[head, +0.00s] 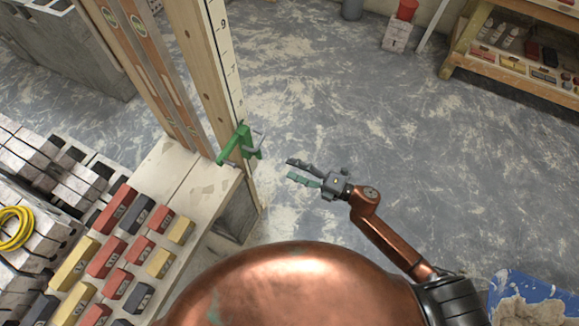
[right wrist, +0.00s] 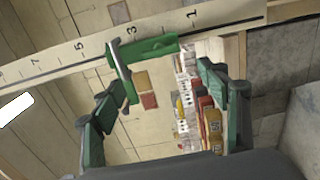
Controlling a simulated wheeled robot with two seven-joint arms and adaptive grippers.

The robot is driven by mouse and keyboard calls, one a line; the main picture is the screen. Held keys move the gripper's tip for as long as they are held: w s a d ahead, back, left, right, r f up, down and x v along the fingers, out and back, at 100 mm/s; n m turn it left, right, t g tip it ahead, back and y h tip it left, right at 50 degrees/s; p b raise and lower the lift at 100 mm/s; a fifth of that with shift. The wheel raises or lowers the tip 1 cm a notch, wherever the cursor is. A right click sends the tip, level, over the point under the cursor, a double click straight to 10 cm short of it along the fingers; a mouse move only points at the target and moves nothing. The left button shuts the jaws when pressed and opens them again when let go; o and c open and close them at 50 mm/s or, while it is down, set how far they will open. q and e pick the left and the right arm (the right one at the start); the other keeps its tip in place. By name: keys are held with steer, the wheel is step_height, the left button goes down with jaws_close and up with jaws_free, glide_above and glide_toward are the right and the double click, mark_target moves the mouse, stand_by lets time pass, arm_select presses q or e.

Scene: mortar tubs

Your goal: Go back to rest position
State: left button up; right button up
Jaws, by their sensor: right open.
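My right gripper (head: 305,173) is open and empty in the head view, over the grey floor, a little to the right of a green clamp (head: 241,145). In the right wrist view its two green fingers (right wrist: 160,108) stand wide apart. The clamp also shows there (right wrist: 146,49), beyond the fingers and apart from them. The clamp sits on the upright wooden board with a numbered scale (head: 222,62). My left gripper is not in view.
A bench (head: 178,178) at left carries red, yellow and dark blocks. A yellow coil (head: 14,228) lies on grey blocks at the left edge. A wooden shelf (head: 520,75) stands at upper right, a blue tub (head: 530,285) at lower right. The floor between is clear.

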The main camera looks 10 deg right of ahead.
stand_by(0.4)
